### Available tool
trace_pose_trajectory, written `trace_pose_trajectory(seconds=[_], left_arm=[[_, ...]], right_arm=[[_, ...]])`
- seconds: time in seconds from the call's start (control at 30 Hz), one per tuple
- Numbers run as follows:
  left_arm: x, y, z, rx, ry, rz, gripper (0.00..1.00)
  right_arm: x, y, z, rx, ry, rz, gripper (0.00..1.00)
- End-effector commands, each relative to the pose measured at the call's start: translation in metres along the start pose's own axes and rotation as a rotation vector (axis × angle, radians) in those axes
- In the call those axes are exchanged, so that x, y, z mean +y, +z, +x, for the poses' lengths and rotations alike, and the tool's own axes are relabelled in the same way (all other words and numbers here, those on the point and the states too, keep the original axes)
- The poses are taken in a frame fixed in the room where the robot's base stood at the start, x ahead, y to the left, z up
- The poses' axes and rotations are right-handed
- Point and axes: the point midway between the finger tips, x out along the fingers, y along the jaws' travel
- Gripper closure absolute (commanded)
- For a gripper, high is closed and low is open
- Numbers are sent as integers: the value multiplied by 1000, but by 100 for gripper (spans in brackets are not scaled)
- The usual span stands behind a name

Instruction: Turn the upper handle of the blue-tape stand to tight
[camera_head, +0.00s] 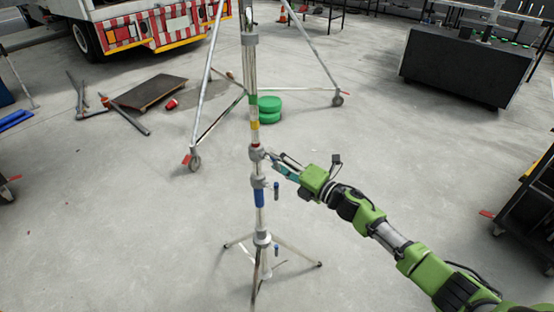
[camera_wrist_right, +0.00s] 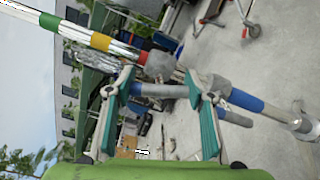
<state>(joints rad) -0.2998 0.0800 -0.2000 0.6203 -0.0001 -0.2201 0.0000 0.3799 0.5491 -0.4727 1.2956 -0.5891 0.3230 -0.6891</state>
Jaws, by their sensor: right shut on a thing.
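The blue-tape stand (camera_head: 259,198) is an upright silver pole on a tripod base, with the blue band below its middle and red, yellow and green bands above. The blue band (camera_wrist_right: 247,103) also shows there. A second handle (camera_head: 276,190) hangs beside the pole below the gripper. My left gripper is out of view.
A wheeled tripod (camera_head: 206,85) stands behind the pole, near green discs (camera_head: 269,108). A dark board (camera_head: 150,92) and bars lie at left. A black cabinet (camera_head: 465,68) stands at back right. The floor around the stand's base is clear.

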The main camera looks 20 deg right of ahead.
Motion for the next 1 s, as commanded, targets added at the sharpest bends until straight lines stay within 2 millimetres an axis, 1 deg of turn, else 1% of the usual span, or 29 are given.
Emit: trace_pose_trajectory(seconds=[0.2,0.4,0.93,0.97,1.0], left_arm=[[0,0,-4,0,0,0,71],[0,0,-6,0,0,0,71],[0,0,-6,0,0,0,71],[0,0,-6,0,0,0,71],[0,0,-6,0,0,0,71]], right_arm=[[0,1,0,-1,1,120,73],[-1,1,0,-1,0,179,73],[-1,1,0,-1,1,202,73],[-1,1,0,-1,1,202,46],[-1,1,0,-1,1,202,36]])
